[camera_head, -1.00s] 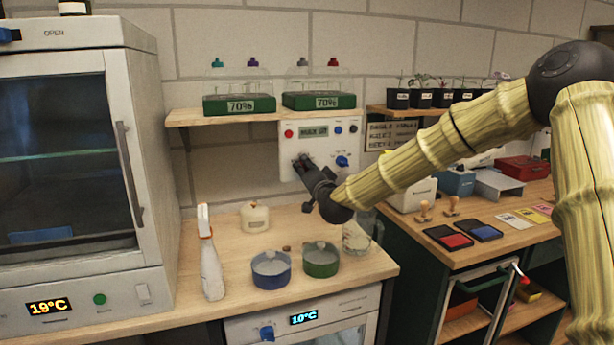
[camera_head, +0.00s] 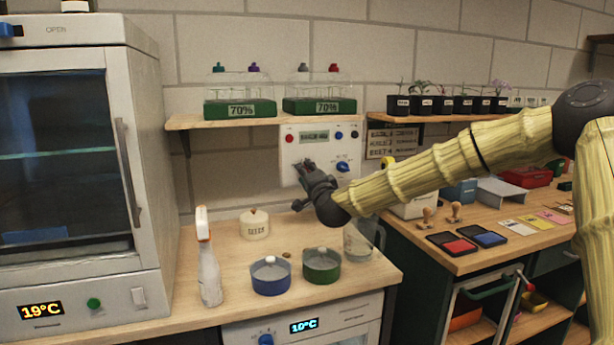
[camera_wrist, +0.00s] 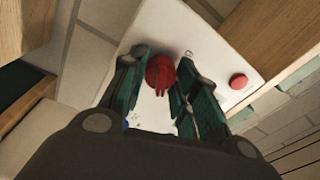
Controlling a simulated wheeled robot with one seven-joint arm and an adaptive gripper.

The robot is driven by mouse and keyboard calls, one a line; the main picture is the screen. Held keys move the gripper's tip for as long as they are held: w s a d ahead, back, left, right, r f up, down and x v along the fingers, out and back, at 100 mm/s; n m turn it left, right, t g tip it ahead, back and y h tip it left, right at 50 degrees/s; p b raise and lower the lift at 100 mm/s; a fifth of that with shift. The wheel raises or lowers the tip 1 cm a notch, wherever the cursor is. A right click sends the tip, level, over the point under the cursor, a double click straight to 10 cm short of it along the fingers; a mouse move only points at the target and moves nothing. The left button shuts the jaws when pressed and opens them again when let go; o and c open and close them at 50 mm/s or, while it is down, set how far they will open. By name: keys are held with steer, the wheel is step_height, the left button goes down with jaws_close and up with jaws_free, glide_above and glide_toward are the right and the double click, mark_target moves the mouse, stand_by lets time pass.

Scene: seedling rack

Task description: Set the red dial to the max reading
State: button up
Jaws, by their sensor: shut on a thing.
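The white control panel (camera_head: 291,158) is on the wall under the shelf. My gripper (camera_head: 303,168) is at the panel's lower left and covers the red dial in the head view. In the wrist view the red dial (camera_wrist: 160,72) sits between the fingers of my gripper (camera_wrist: 168,78), which is shut on it. The red button (camera_wrist: 239,81) shows to the right there.
On the counter below stand a spray bottle (camera_head: 208,268), a lidded jar (camera_head: 255,224), a blue pot (camera_head: 271,276), a green pot (camera_head: 321,266) and a glass jug (camera_head: 357,243).

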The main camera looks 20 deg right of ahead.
steer(key=shift+d, duration=0.15)
steer(key=o, duration=1)
steer(key=shift+d, duration=0.15)
steer(key=s, duration=0.8)
steer(key=s+f, duration=0.1)
steer(key=s, duration=0.3)
steer(key=shift+a, duration=0.25)
